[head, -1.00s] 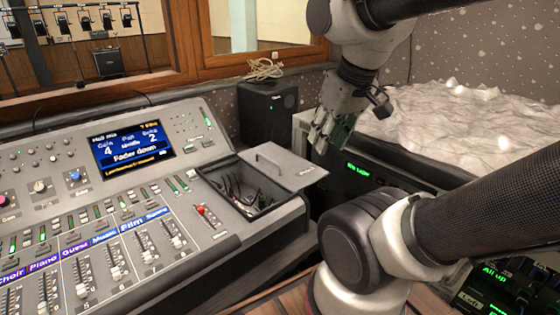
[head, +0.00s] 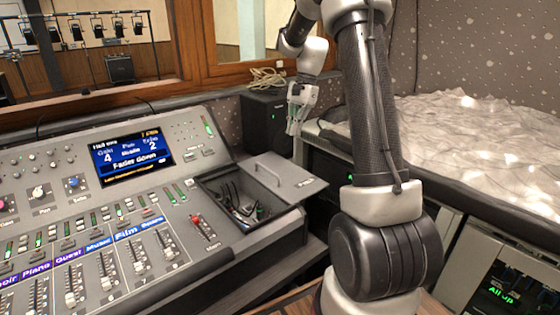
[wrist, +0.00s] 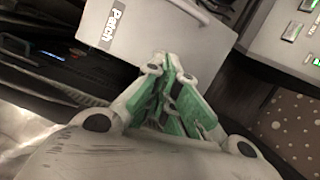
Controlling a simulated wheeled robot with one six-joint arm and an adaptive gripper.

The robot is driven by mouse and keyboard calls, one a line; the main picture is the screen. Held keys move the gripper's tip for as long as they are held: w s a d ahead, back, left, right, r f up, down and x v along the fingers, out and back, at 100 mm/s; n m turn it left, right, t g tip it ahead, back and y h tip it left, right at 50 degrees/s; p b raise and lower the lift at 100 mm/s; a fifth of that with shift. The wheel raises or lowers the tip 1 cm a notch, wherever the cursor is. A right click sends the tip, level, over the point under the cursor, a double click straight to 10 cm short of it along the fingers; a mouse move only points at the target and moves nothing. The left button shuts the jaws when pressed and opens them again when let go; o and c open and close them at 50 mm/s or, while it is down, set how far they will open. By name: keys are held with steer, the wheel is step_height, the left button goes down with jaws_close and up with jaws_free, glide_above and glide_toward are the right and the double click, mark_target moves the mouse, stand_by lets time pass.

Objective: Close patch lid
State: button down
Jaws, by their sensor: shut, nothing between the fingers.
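The patch lid (head: 285,180) is a grey panel with a handle. It stands open to the right of the patch compartment (head: 236,212), which sits in the right part of the mixing desk and holds dark cables. In the wrist view the lid (wrist: 150,28) shows its "Patch" label and part of its handle at the top. My gripper (head: 293,130) hangs behind and above the lid's far right side, apart from it in the head view. In the wrist view my gripper (wrist: 170,85) has its green-padded fingers together and empty, pointing toward the lid's edge.
The mixing desk (head: 150,235) with faders and a lit screen (head: 131,155) fills the left. A black speaker (head: 262,118) stands behind the lid, with a coiled cable (head: 267,77) on the sill above. A rack (head: 510,275) and a pale rumpled surface (head: 480,140) lie to the right.

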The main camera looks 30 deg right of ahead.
steer(key=m, duration=0.2)
glide_above(279, 173)
steer(key=d, duration=0.3)
step_height(279, 173, down, 8)
steer(key=shift+w+f, duration=0.15)
steer(key=shift+f, duration=0.05)
steer(key=a, duration=0.2)
steer(key=a+f, duration=0.1)
steer(key=shift+s, duration=0.3)
steer(key=shift+s+a, duration=0.1)
steer(key=shift+a, duration=0.35)
steer(key=s+a, duration=0.3)
steer(key=a, duration=1.2)
steer(key=shift+a, duration=0.2)
